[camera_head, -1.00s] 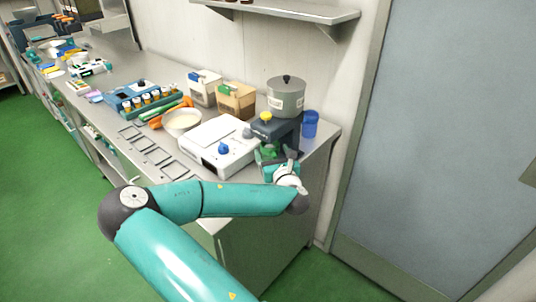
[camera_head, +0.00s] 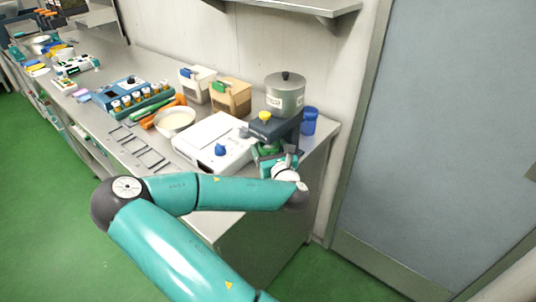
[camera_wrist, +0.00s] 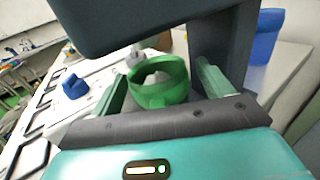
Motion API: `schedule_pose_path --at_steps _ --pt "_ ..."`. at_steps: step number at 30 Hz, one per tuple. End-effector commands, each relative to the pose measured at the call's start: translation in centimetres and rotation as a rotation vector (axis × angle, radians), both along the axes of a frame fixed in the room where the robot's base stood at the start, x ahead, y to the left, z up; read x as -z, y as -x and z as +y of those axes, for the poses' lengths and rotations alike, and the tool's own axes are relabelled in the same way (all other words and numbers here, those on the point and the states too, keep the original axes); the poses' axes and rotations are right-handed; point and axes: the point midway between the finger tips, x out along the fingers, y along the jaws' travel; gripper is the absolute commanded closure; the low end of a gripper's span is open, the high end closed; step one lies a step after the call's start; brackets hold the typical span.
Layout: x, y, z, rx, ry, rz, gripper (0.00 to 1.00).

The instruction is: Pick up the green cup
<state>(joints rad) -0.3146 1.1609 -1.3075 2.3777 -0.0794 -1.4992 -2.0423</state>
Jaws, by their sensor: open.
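The green cup (camera_wrist: 162,98) stands upright in the wrist view, under the dark overhang of the kettle's stand (camera_wrist: 150,22). Something pale shows inside its rim. My gripper (camera_wrist: 160,72) is open, with one green finger to the left of the cup and one to the right. The cup is between the fingers; I cannot tell whether either touches it. In the head view, my gripper (camera_head: 270,156) is beneath the stand at the counter's right end, and it largely hides the cup.
The metal kettle (camera_head: 285,95) sits on the stand above. A blue cup (camera_head: 309,122) stands close on the right. A white device with a blue knob (camera_head: 212,143) is on the left. The stand's upright and overhang leave little room.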

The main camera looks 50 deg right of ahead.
Motion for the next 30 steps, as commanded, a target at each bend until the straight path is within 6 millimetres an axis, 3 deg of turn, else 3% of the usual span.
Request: schedule_pose_path --at_steps 7,15,30 --pt "0.02 0.18 0.13 -0.002 0.000 0.000 0.23" --pt "0.01 0.17 0.13 -0.002 0.000 0.000 0.76" --pt "-0.27 -0.39 -0.14 -0.002 0.000 -0.001 0.76"
